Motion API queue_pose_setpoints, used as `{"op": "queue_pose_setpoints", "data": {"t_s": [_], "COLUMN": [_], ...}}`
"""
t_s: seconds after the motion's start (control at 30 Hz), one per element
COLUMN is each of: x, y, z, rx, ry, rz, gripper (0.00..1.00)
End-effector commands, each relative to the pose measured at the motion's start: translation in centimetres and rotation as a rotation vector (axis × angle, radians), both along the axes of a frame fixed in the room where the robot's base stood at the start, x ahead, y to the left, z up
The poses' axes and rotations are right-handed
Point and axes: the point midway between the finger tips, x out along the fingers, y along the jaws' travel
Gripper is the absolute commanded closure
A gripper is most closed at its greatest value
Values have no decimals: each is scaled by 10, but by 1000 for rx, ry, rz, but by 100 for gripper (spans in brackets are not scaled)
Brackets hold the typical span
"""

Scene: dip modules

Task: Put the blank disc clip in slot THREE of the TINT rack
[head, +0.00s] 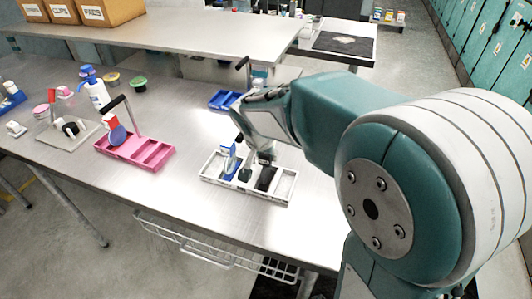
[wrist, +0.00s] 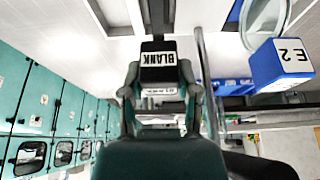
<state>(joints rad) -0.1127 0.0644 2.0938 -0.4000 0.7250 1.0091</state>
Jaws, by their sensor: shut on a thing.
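My gripper (wrist: 158,72) is shut on the blank disc clip (wrist: 158,52), a black block with a white BLANK label, in the wrist view. In the head view my gripper (head: 265,153) is low over the white rack (head: 214,180). A blue clip (head: 228,163) with a pale disc stands at that rack's left end. In the wrist view a blue clip (wrist: 280,65) marked "E 2" with a clear round disc is to the right, apart from my gripper. Dark shapes at the middle of the rack are too small to tell apart. I cannot read the rack's name or slot numbers.
A blue rack (head: 222,99) is behind. A white pump bottle (head: 98,94), jars and a grey tray (head: 58,137) are farther left. A wire basket (head: 190,244) hangs at the front edge.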

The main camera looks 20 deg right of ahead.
Motion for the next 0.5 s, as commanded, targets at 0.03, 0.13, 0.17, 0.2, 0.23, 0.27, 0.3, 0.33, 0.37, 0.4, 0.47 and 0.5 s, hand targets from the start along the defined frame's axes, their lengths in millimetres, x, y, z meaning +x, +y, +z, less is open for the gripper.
{"op": "queue_pose_setpoints", "data": {"t_s": [0.03, 0.13, 0.17, 0.2, 0.23, 0.27, 0.3, 0.33, 0.37, 0.4, 0.47, 0.5], "x": [0, 0, 0, 0, 0, 0, 0, 0, 0, 0, 0, 0], "y": [0, 0, 0, 0, 0, 0, 0, 0, 0, 0, 0, 0], "z": [1, 0, 0, -1, -1, -1, -1, -1, -1, -1, -1, -1], "rx": [0, -1, 0, 0, 0, 0, 0, 0, -1, 0, -1, 0], "ry": [-1, -1, 0, 0, -1, -1, -1, -1, -1, -1, -1, -1], "rz": [0, 0, 0, 1, 0, 0, 0, 0, 0, 0, 0, 0], "gripper": [100, 100, 100, 100, 45, 32, 24, 24, 24, 24, 24, 24]}}
